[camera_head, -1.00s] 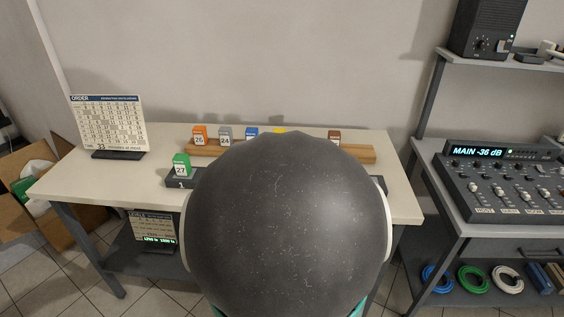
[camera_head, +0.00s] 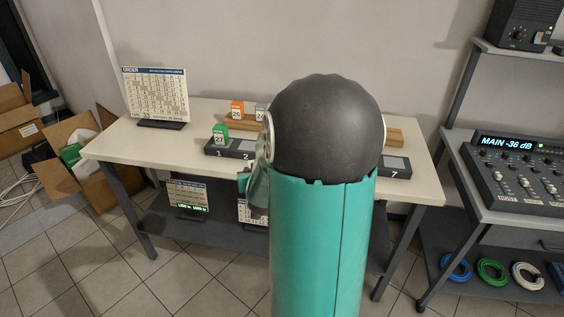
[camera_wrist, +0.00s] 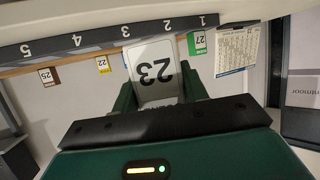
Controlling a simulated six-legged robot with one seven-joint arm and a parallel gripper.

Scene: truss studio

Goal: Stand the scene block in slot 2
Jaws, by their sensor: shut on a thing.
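My gripper (camera_wrist: 160,92) is shut on a block with a white face marked 23 (camera_wrist: 153,72), which shows upside down in the wrist view. Its far edge lies just below the labels 2 and 3 of the dark slot rack (camera_wrist: 100,37) in that picture; whether it touches the rack I cannot tell. The green block 27 (camera_head: 221,136) stands in slot 1 and also shows in the wrist view (camera_wrist: 197,42). Slot 2 looks empty in the head view.
The orange block 26 (camera_head: 237,109) and the grey block 24 (camera_head: 261,109) stand on the wooden rail (camera_head: 237,122) behind the rack. Yellow 22 (camera_wrist: 103,65) and brown 25 (camera_wrist: 47,76) show in the wrist view. The ORDER board (camera_head: 156,95) stands at the table's left.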

